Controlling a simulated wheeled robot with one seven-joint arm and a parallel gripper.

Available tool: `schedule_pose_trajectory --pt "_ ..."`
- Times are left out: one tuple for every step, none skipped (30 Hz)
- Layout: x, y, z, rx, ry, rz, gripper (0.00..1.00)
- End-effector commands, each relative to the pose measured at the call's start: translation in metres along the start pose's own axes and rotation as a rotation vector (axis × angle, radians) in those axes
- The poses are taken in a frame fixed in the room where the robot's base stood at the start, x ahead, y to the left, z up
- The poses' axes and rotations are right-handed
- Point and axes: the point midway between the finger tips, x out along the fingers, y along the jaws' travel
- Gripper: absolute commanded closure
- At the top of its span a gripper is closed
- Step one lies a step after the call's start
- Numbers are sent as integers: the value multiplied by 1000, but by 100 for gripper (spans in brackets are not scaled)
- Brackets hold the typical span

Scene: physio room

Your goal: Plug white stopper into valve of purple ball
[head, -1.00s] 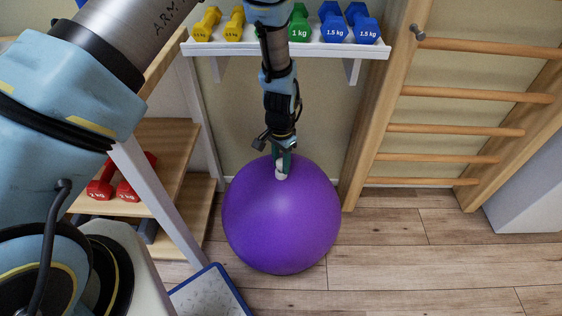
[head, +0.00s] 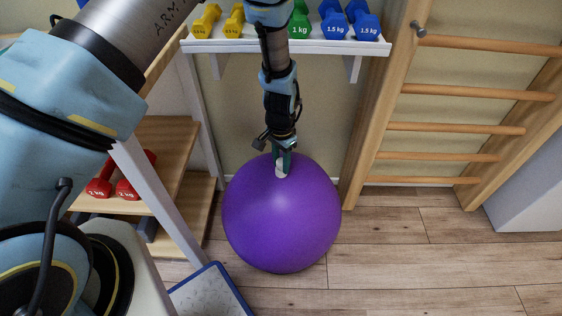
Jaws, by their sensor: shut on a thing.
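The large purple ball (head: 281,222) rests on the wooden floor below my arm, in front of the wall. My gripper (head: 282,160) points down over the top of the ball. It is shut on the white stopper (head: 282,170), which shows as a small pale piece between and below the fingertips. In the picture the stopper overlaps the upper part of the ball. I cannot tell whether it touches the ball or sits in the valve. The valve itself is not visible, probably hidden by the stopper and gripper.
A white shelf (head: 240,46) with colored dumbbells is on the wall above the ball. A wooden rack with red dumbbells (head: 130,187) stands at left, wooden wall bars (head: 455,130) at right. A blue-edged board (head: 208,296) lies lower left. Floor right of the ball is clear.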

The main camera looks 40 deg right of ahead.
Motion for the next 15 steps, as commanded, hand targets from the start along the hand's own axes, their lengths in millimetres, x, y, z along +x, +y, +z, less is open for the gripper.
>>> schedule_pose_trajectory --pt "6 1 1 0 -2 0 100" --pt "6 1 2 0 -2 0 100" --pt "7 1 2 0 -3 1 100" --pt "8 1 2 0 -3 1 100" --pt "8 1 2 0 -3 1 100" --pt "9 1 2 0 -3 1 100" --pt "10 1 2 0 -3 1 100" --pt "11 1 2 0 -3 0 100" --pt "11 1 2 0 -2 0 100" --pt "12 1 2 0 -2 0 100" --pt "12 1 2 0 -2 0 100" --pt "13 1 1 0 -1 0 100" --pt "14 0 1 0 -1 0 100" --pt "14 0 1 0 0 0 100" --pt "15 0 1 0 0 0 100"
